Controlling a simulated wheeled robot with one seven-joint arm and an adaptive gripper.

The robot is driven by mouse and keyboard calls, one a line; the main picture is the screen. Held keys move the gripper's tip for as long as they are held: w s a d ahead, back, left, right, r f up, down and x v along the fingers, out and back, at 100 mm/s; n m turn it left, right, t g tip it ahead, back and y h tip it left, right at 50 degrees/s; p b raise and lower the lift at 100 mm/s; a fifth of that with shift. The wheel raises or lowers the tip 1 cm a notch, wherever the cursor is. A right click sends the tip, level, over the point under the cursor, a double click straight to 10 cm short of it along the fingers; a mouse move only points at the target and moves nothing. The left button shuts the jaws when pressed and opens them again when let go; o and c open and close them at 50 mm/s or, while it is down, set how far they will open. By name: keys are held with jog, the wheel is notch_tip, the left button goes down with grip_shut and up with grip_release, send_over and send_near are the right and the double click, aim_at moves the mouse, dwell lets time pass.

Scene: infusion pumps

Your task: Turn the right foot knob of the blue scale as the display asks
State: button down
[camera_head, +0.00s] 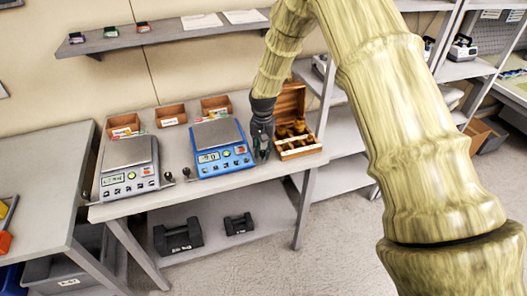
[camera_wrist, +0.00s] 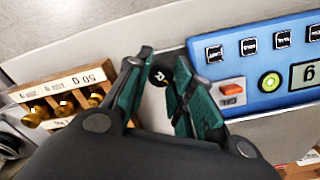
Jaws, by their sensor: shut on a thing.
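The blue scale (camera_head: 236,164) stands on the middle table, with a grey weighing plate and a small display (camera_head: 208,157) whose reading is too small to make out. In the wrist view its blue front panel (camera_wrist: 222,72) shows upside down at the right, with the display (camera_wrist: 306,74) cut off by the edge. The right foot knob (camera_wrist: 160,77) is a black disc marked R beside the panel. My gripper (camera_wrist: 161,62) has its green fingers on either side of the knob and is shut on it. In the head view, my gripper (camera_head: 263,150) is at the scale's right side.
An open wooden weight box (camera_head: 296,152) with brass weights sits close to the right of my gripper. A grey scale (camera_head: 128,184) stands to the left. Small cardboard bins (camera_head: 171,115) line the back. Dark weights (camera_head: 178,236) lie on the lower shelf.

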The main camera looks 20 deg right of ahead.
aim_at(263, 151)
jog(key=shift+w+n, duration=0.1)
jog(key=shift+n, duration=1)
jog(key=shift+r, duration=0.1)
jog(key=c, duration=1.2)
grip_release()
jog(key=shift+c, duration=0.2)
notch_tip(263, 151, up, 12)
